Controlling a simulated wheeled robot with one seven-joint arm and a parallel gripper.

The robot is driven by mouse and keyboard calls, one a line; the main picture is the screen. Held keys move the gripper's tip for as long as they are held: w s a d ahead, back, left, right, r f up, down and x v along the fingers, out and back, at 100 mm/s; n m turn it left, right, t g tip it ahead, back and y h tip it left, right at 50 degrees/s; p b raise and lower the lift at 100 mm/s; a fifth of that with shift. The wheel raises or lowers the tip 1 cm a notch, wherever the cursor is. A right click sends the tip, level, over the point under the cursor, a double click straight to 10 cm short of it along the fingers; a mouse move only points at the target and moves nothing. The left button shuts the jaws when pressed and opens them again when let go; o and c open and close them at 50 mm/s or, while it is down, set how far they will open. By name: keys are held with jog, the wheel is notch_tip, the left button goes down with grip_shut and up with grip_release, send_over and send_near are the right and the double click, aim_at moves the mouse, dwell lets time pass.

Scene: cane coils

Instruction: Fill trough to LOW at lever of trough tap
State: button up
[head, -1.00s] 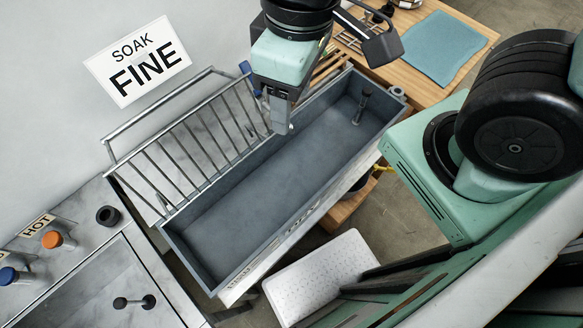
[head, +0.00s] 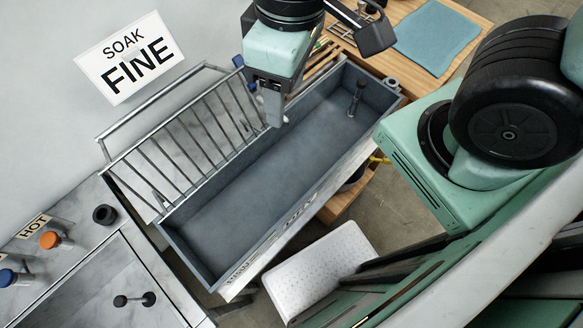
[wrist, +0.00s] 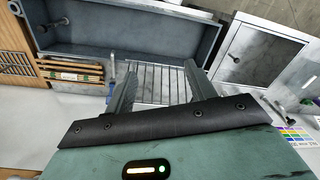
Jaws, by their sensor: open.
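The trough (head: 235,200) is a long grey basin lying diagonally in the head view; its floor looks bare, and it also shows at the top of the wrist view (wrist: 150,50). A blue tap lever (head: 238,62) shows just left of my gripper, partly hidden behind it. In the wrist view a blue piece (wrist: 111,90) stands beside the left finger, apparently the same lever. My gripper (head: 271,108) is over the wall-side edge of the trough. Its fingers (wrist: 160,88) are spread, with nothing seen held between them.
A metal rack (head: 190,140) slopes along the trough's wall side. A dark upright plug (head: 357,97) stands at the far end. A sink with an orange HOT knob (head: 50,240) is at lower left. A wooden bench with a blue cloth (head: 437,40) is behind.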

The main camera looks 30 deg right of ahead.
jog(key=shift+c, duration=0.4)
jog(key=m+t+b, duration=0.4)
jog(key=m+b, duration=0.1)
jog(key=b, duration=0.9)
send_near(238, 59)
jog(key=shift+y, duration=0.3)
jog(key=p+x, duration=0.1)
jog(key=x, duration=0.2)
jog(key=p+x, duration=0.1)
jog(key=x, duration=0.3)
jog(key=p+x, duration=0.1)
jog(key=x, duration=0.2)
jog(key=shift+d+f+p, duration=0.15)
jog(key=shift+d+p, duration=0.1)
jog(key=shift+p, duration=0.1)
jog(key=shift+c, duration=0.3)
grip_shut()
